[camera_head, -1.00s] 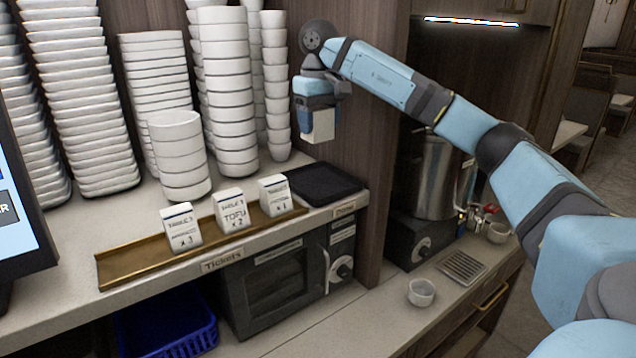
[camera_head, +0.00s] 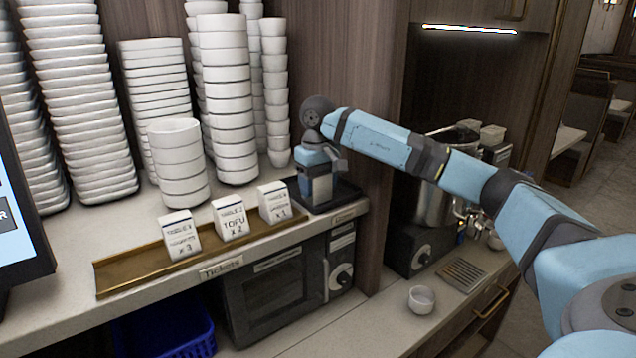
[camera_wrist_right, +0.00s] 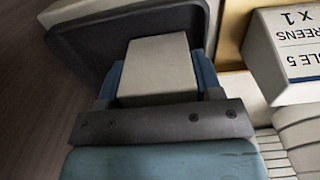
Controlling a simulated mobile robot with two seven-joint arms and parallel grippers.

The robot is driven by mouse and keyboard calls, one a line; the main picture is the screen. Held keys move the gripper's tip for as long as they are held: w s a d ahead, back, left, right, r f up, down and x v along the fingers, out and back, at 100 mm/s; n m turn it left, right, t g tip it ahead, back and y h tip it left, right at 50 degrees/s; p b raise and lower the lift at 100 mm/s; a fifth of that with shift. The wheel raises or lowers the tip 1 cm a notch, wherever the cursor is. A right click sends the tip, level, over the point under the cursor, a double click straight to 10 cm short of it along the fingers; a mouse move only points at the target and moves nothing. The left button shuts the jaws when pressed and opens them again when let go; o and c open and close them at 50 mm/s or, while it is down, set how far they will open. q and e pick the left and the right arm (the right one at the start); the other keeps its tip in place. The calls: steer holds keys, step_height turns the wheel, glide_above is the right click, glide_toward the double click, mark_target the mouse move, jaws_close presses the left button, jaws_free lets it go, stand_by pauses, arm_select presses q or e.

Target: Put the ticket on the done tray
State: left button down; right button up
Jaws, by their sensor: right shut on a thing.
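My right gripper (camera_head: 318,190) is shut on a pale block-shaped ticket (camera_wrist_right: 158,66), which sits between the two blue fingers in the right wrist view. The gripper is low over the dark done tray (camera_head: 347,193), at the right end of the counter. The tray also shows around the ticket in the right wrist view (camera_wrist_right: 85,42). I cannot tell whether the ticket's lower end touches the tray. In the head view the gripper mostly hides the ticket. My left gripper is not in view.
Several upright tickets, such as a tofu one (camera_head: 230,219), stand on the brass ticket rail (camera_head: 130,274) left of the tray. Stacks of white bowls (camera_head: 228,95) rise behind. A wooden panel (camera_head: 376,150) stands close right of the tray.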

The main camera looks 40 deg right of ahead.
steer(key=shift+a+f, duration=0.1)
steer(key=shift+f, duration=0.05)
steer(key=o, duration=0.9)
steer(key=shift+o, duration=0.2)
step_height(320, 180, up, 11)
steer(key=shift+f, duration=0.1)
steer(key=shift+r, duration=0.85)
steer(key=shift+f, duration=0.15)
